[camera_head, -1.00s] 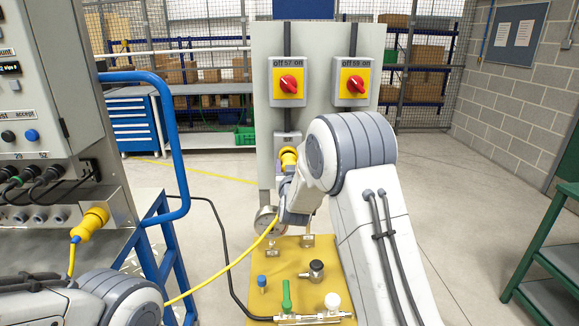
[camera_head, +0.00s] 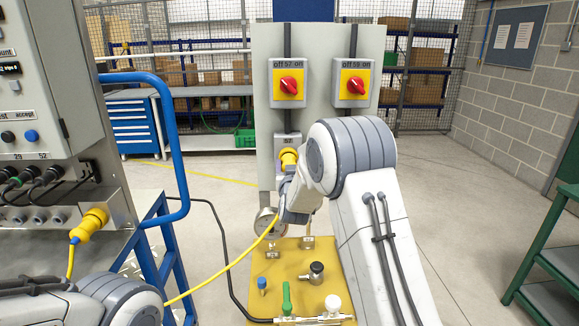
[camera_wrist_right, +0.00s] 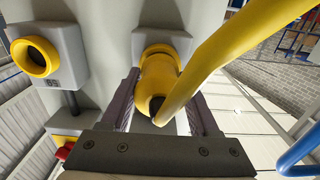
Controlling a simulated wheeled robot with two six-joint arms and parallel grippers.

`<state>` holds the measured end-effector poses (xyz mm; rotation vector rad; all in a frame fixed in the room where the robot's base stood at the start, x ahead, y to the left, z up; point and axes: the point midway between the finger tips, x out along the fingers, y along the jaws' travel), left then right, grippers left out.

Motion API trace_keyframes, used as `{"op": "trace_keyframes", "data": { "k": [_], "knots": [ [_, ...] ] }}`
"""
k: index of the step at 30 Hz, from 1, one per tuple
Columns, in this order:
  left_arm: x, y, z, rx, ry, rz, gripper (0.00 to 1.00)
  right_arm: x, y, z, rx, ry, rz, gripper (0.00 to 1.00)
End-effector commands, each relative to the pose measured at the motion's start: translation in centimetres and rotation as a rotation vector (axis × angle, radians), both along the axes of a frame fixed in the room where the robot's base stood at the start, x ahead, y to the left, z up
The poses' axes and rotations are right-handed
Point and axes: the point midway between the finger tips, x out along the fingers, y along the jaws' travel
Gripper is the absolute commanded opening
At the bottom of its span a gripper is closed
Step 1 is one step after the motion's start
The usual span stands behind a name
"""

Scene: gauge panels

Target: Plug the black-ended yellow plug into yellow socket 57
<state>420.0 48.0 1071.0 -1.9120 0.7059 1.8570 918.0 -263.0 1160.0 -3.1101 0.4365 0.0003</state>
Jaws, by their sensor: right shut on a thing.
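The yellow plug (camera_head: 288,158) is at the underside of the grey socket box 57 (camera_head: 289,139) below the left switch. In the right wrist view the plug (camera_wrist_right: 159,78) has a dark end where the thick yellow cable (camera_wrist_right: 215,60) leaves it. It meets the yellow rim of the socket (camera_wrist_right: 163,45); I cannot tell how deep it sits. My right gripper (camera_head: 287,182) is shut on the plug, its fingers on either side. My left arm shows at the lower left; its gripper is out of view.
A second yellow-rimmed socket (camera_wrist_right: 37,57) is beside it in the wrist view. Red switches 57 (camera_head: 289,86) and 59 (camera_head: 352,86) are above. A yellow gauge board (camera_head: 285,268) with valves lies below. Another yellow plug (camera_head: 90,224) sits in the left cabinet, beside blue rails (camera_head: 178,150).

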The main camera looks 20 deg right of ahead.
Motion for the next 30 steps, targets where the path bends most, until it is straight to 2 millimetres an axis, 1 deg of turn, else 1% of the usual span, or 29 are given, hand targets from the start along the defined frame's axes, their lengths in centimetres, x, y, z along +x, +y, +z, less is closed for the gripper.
{"op": "trace_keyframes", "data": {
  "k": [17, 18, 20, 21, 30],
  "knots": [
    [0.00, 0.00, -0.15, 0.000, 0.000, 0.000, 0.00, 0.58, -0.17, 0.06, 0.000, -0.001, 0.000, 0.00],
    [0.00, 0.00, -0.15, 0.000, 0.000, 0.000, 0.00, 0.60, -0.16, 0.07, 0.000, -0.001, 0.000, 0.65],
    [0.00, 0.00, -0.14, 0.000, 0.000, 0.000, 0.00, 0.59, -0.16, 0.07, 0.000, -0.001, 0.000, 0.88],
    [0.00, 0.00, -0.14, 0.000, 0.000, 0.000, 0.00, 0.58, -0.16, 0.07, 0.000, -0.001, 0.000, 0.97],
    [0.00, 0.00, -0.19, 0.000, 0.000, 0.000, 0.00, 0.49, -0.13, -0.04, 0.000, 0.001, 0.000, 0.97]
  ]
}}
